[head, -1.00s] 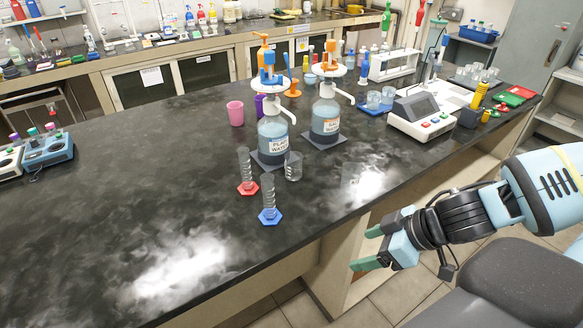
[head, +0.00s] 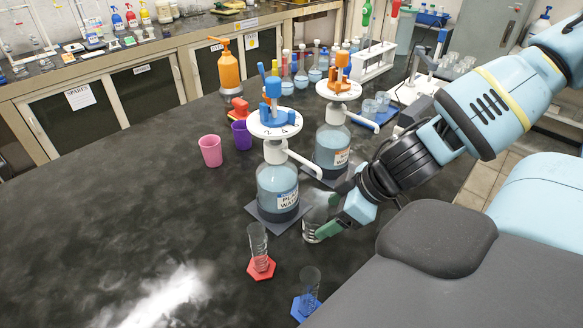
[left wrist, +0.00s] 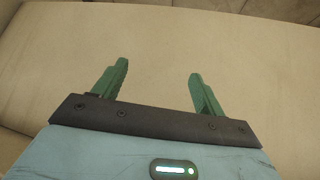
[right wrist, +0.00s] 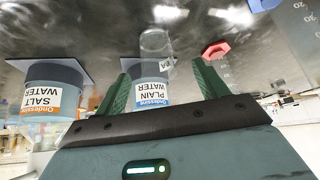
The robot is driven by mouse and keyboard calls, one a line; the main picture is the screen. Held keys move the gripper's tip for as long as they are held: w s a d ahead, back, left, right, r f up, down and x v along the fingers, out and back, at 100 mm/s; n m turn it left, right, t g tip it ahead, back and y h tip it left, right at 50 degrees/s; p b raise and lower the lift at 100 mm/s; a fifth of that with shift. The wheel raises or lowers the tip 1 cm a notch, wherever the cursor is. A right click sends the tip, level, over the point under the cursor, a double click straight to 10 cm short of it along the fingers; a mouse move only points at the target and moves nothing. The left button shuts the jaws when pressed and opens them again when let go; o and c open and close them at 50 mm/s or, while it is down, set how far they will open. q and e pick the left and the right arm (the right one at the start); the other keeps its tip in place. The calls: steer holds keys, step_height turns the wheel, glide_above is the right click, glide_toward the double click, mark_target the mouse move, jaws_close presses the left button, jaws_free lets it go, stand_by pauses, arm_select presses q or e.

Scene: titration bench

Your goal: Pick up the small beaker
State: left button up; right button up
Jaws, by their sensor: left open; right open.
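The small clear beaker (head: 311,228) stands on the dark bench beside the plain water bottle (head: 276,188), partly hidden by my right gripper. My right gripper (head: 326,214) is open, with its fingertips right at the beaker. In the right wrist view the beaker (right wrist: 156,42) shows between and just beyond the open fingertips (right wrist: 161,68). I cannot tell whether a finger touches it. My left gripper (left wrist: 159,70) is open and empty over a plain beige surface.
A cylinder with a red base (head: 261,265) and one with a blue base (head: 308,290) stand close in front of the beaker. The salt water bottle (head: 331,150) stands behind it. Pink (head: 210,151) and purple (head: 242,136) cups stand further left.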

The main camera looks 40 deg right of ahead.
mark_target(310, 223)
steer(key=shift+s, duration=0.1)
steer(key=shift+f, duration=0.2)
steer(key=shift+b+x, duration=0.6)
steer(key=shift+x, duration=0.35)
steer(key=shift+a+f, duration=0.1)
steer(key=shift+f, duration=0.05)
steer(key=shift+w, duration=0.3)
steer(key=shift+w+f+b, duration=0.2)
steer(key=shift+f+b, duration=0.1)
steer(key=shift+f, duration=0.05)
steer(key=b+x, duration=0.1)
steer(key=x, duration=0.3)
steer(key=shift+w+r+b, duration=0.1)
steer(key=shift+w+b, duration=0.25)
steer(key=shift+w, duration=0.05)
arm_select(q)
steer(key=shift+g, duration=0.4)
steer(key=s+f, duration=0.1)
steer(key=f, duration=0.1)
steer(key=s+f, duration=0.2)
steer(key=shift+d+f, duration=0.1)
